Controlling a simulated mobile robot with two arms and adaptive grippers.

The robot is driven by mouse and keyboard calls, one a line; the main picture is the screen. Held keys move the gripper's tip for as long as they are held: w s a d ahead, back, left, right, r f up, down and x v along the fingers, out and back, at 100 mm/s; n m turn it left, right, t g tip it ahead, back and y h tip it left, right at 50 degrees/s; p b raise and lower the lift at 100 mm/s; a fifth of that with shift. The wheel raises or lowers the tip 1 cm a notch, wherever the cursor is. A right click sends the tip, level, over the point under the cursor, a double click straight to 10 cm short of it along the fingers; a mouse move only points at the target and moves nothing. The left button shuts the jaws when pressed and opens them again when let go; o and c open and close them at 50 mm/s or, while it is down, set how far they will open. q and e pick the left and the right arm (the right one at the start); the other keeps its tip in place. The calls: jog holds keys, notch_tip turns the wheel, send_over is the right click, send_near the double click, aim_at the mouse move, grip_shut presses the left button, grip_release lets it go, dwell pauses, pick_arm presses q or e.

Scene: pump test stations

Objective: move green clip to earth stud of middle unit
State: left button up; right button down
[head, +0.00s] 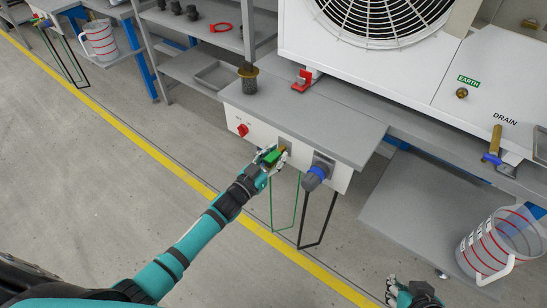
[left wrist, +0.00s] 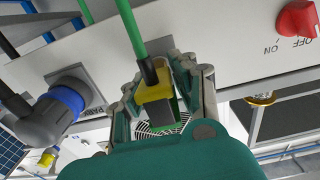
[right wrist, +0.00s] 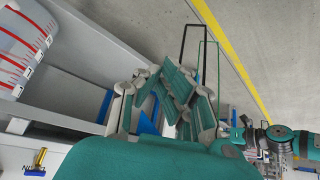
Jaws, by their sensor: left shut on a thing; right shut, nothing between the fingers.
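The green clip (head: 272,157) is held in my left gripper (head: 277,155), in front of the control panel between the red switch and the blue-grey plug. In the left wrist view the jaws (left wrist: 160,98) are closed around a yellow and green body (left wrist: 153,90) with a green cable. I cannot tell whether the clip touches the panel. The brass earth stud (head: 462,93) is on the white middle unit (head: 400,75), below the EARTH label, with nothing on it. My right gripper (head: 405,294) is shut and empty at the bottom; its fingers (right wrist: 165,98) show in the right wrist view.
The red switch (head: 242,130) and blue-grey plug (head: 318,171) are on the bench panel. A red clamp (head: 302,81) and dark cylinder (head: 249,78) stand on the bench. The drain valve (head: 494,147) is right of the stud. A clear jug (head: 500,245) stands on the lower shelf.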

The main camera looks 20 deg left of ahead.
aim_at(267, 164)
pick_arm(q)
grip_shut()
jog(key=shift+s, duration=0.1)
pick_arm(e)
jog(key=shift+s, duration=0.1)
pick_arm(q)
jog(key=shift+s+a, duration=0.1)
jog(key=shift+s+a+p, duration=0.1)
jog(key=shift+s+p, duration=0.25)
jog(key=shift+s+a, duration=0.2)
jog(key=shift+s, duration=0.3)
jog(key=shift+s+a+p, duration=0.15)
jog(key=shift+s+p, duration=0.2)
jog(key=shift+p, duration=0.1)
jog(key=shift+s, duration=0.15)
jog(key=shift+p+v, duration=0.7)
jog(key=shift+v, duration=0.7)
pick_arm(e)
jog(key=s+d+g, duration=0.1)
jog(key=s+g, duration=0.2)
jog(key=s, duration=0.3)
jog(key=shift+d+h, duration=0.4)
